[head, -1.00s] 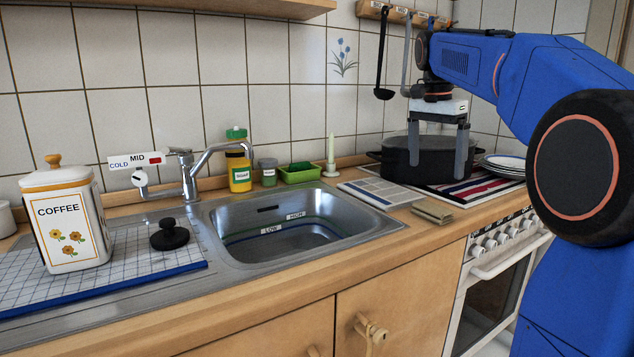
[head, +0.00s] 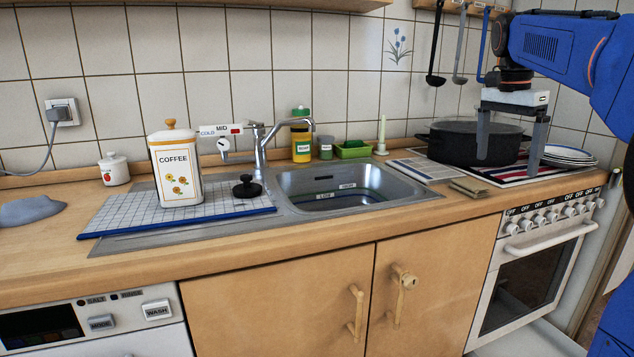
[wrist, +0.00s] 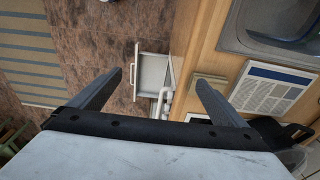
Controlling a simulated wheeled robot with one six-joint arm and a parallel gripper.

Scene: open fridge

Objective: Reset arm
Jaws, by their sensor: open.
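My gripper (head: 508,140) is at the right of the head view, pointing down with its two grey fingers spread and nothing between them. In that view it overlaps the black pot (head: 465,143) on the stove. The wrist view also shows my gripper (wrist: 165,90) with its fingers wide apart and empty. Below it there are the floor (wrist: 95,50) and the wooden counter edge (wrist: 205,50).
The sink (head: 350,190), coffee jar (head: 177,165) and black stopper (head: 247,187) are at the middle and left. Plates (head: 568,155) lie right of the pot. Ladles (head: 436,50) hang behind. The oven (head: 535,265) stands below the stove.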

